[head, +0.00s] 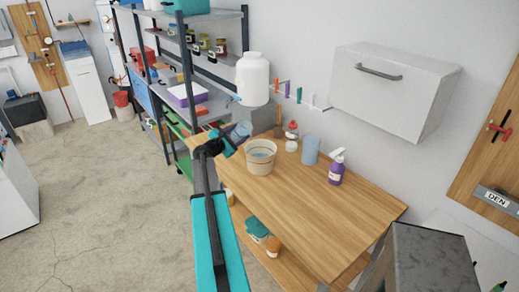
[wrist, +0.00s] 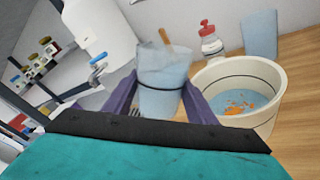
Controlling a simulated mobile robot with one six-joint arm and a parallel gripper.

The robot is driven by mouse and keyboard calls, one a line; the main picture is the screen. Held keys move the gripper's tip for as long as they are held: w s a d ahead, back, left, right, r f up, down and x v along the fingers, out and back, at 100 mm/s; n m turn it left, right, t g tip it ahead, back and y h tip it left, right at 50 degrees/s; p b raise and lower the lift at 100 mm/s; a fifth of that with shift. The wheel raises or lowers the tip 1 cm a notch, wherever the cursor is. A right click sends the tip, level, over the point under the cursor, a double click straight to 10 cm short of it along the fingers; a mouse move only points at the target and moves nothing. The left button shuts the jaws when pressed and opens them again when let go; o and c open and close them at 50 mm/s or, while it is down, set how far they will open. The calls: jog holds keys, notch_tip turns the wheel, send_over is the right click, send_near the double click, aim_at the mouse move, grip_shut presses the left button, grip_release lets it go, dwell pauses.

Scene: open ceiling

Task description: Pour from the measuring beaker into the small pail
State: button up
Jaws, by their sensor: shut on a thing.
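My gripper (head: 236,138) is shut on a clear, bluish measuring beaker (wrist: 160,88). Its purple fingers stand on both sides of the beaker in the wrist view. The beaker also shows in the head view (head: 243,129), just left of the small pail and near its rim height. I cannot tell how much liquid the beaker holds. The small pail (head: 261,163) is cream with a dark band and stands upright on the wooden bench. In the wrist view the pail (wrist: 258,77) is right of the beaker, with bluish liquid and orange bits inside.
A large white jug with a spigot (head: 252,78) is above the beaker. The bench's (head: 340,210) front right is clear. Shelving (head: 215,100) is at left.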

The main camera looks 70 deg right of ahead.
aim_at(243, 134)
jog(key=shift+s+r, duration=0.2)
jog(key=shift+s+r+m, duration=0.15)
jog(key=shift+r+m, duration=0.3)
jog(key=shift+m, duration=0.45)
jog(key=shift+f+m+t, duration=0.25)
jog(key=shift+m+t, duration=0.05)
jog(key=shift+m, duration=0.4)
jog(key=shift+f+m+t, duration=0.25)
jog(key=shift+m+t, duration=0.05)
jog(key=shift+m, duration=0.4)
dwell(1.2)
jog(key=shift+r+m+y, duration=0.3)
jog(key=shift+r+m, duration=0.15)
jog(key=shift+m, duration=0.25)
dwell(0.7)
jog(key=shift+s+f+m+t+b, duration=0.2)
jog(key=shift+s+m, duration=0.2)
jog(key=shift+s, duration=0.15)
jog(key=shift+s+f+m+t+b, duration=0.1)
jog(key=shift+s+m+t, duration=0.1)
jog(key=shift+s+m, duration=0.25)
dwell(0.5)
jog(key=shift+s+r+m+t+b, duration=0.3)
jog(key=shift+m+b, duration=0.35)
jog(key=shift+b, duration=0.8)
